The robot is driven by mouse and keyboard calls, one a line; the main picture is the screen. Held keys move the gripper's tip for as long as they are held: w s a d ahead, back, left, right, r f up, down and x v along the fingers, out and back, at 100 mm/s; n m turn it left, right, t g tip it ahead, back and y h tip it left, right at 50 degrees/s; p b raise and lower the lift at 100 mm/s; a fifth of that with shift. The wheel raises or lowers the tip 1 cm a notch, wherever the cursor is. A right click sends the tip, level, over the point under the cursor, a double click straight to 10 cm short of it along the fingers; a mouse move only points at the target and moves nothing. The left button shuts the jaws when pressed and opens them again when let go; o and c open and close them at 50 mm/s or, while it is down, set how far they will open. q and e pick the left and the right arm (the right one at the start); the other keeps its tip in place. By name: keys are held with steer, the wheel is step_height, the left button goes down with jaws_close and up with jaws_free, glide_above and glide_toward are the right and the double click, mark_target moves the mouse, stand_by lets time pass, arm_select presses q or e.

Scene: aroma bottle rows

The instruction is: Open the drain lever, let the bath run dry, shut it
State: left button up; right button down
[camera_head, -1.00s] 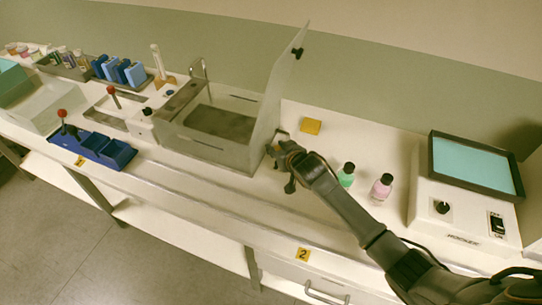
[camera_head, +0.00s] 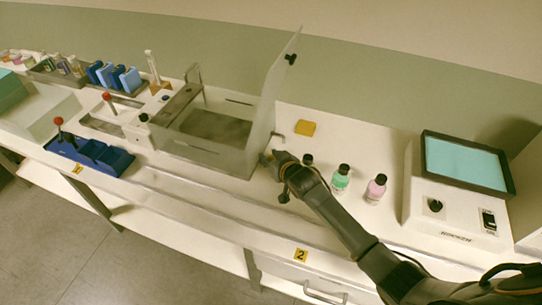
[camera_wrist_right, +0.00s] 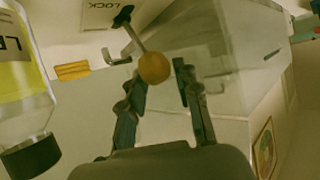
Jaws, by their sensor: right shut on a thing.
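The drain lever (camera_wrist_right: 133,35) shows in the right wrist view as a thin rod with an orange ball knob (camera_wrist_right: 154,67). My right gripper (camera_wrist_right: 158,76) is shut on the knob, with one finger on each side. In the head view my right gripper (camera_head: 268,159) is at the right side of the bath (camera_head: 205,157), low near the bench, and hides the lever. The bath is a grey, box-shaped basin with its clear lid (camera_head: 272,88) raised. Its inside looks dark grey; I cannot tell the water level. My left gripper is not in view.
A small bent spout (camera_head: 278,135) and a yellow block (camera_head: 305,128) are near the bath's right side. A green bottle (camera_head: 341,180) and a pink bottle (camera_head: 376,189) stand right of my gripper. A device with a teal screen (camera_head: 465,163) stands farther right.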

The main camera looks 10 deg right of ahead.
steer(key=shift+s+a+f+g, duration=0.3)
steer(key=shift+s+f, duration=0.1)
steer(key=shift+f, duration=0.25)
steer(key=c, duration=1)
jaws_free()
steer(key=shift+w+r, duration=0.15)
steer(key=shift+w+r, duration=0.1)
steer(key=shift+r, duration=0.1)
steer(key=shift+d, duration=0.1)
steer(key=v, duration=1.2)
steer(key=shift+f, duration=0.2)
